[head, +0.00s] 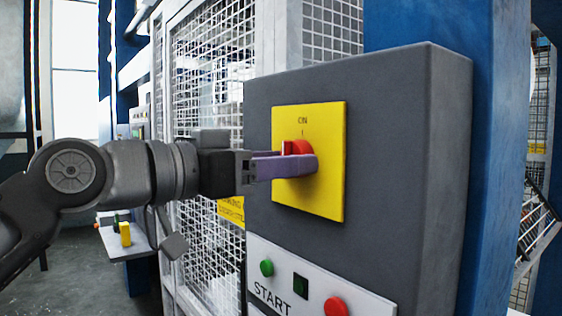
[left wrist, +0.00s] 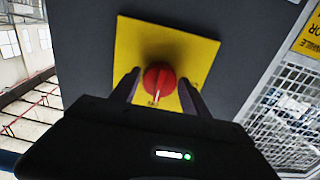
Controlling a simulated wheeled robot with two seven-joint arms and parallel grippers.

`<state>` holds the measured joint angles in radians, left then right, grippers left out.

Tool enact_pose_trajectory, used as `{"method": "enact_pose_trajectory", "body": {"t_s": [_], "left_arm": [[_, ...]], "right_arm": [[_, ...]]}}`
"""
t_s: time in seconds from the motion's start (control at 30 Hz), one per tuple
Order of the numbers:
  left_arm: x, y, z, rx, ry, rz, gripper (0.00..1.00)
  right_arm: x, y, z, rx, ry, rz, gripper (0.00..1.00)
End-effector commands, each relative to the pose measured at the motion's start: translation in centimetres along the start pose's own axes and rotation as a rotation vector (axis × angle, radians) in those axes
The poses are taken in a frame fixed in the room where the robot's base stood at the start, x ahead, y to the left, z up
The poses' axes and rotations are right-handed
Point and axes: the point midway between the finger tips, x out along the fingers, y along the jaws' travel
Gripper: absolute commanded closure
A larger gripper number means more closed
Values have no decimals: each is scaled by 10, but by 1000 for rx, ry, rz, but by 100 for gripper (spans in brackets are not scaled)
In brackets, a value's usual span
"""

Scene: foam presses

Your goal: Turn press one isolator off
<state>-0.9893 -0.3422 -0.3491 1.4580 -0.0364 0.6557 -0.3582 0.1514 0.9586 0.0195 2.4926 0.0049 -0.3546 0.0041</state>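The press one isolator is a red rotary knob (head: 301,147) on a yellow plate (head: 325,185), fixed to a dark grey box (head: 385,150). The plate reads ON above the knob. In the left wrist view the knob (left wrist: 160,78) shows whole, and its pale line points to the ON mark. My left gripper (head: 298,160) is at the knob, its purple fingers one on each side. In the left wrist view the fingers (left wrist: 160,84) stand apart, with a small gap visible beside the knob; contact cannot be told. My right gripper is not in view.
Below the isolator is a white panel with a green START button (head: 267,267), a dark square and a red button (head: 335,306). A white mesh guard (head: 215,80) stands left of and behind the box. A blue column (head: 497,150) stands at its right.

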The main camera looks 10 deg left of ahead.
Motion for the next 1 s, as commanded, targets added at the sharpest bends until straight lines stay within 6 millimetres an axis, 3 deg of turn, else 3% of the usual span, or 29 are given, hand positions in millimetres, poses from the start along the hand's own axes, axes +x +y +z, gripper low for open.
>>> {"method": "enact_pose_trajectory", "body": {"t_s": [0.57, 1.0], "left_arm": [[0, 0, 0, 0, 0, 0, 94], [0, -1, 1, -74, 0, -2, 94]], "right_arm": [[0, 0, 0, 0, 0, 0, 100], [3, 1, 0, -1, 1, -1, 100]]}}
